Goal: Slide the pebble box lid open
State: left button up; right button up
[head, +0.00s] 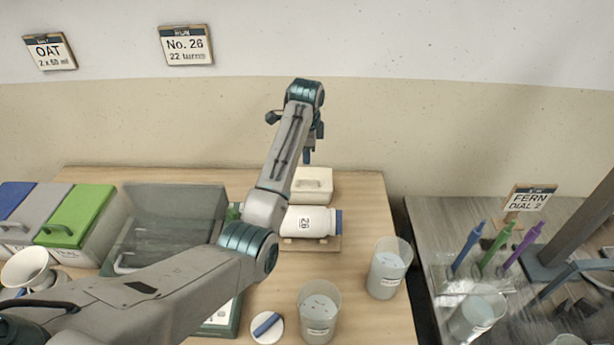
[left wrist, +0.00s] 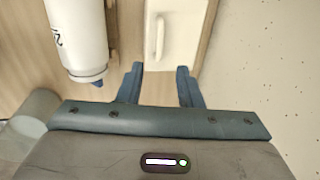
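A cream box with a pale lid and a raised handle (head: 314,184) stands at the back of the wooden table. No label on it is readable, so I cannot confirm that it is the pebble box. Its lid and bar handle also show in the left wrist view (left wrist: 180,25), and the lid looks shut. My left gripper (head: 307,156) is above and behind this box, pointing down. In the left wrist view its two fingers (left wrist: 160,75) are apart with nothing between them, near the handle's end. My right gripper is not in view.
A white bottle marked 26 (head: 310,222) lies just in front of the cream box. Blue, grey and green (head: 75,215) lidded bins and a grey see-through bin (head: 175,210) stand left. Two clear buckets (head: 390,268) (head: 319,310) stand at the front right.

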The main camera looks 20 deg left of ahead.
pick_arm(q)
jog(key=f, duration=0.1)
jog(key=p, duration=0.3)
send_over(307, 187)
notch_tip(307, 187, down, 10)
jog(key=shift+r, duration=0.1)
grip_shut()
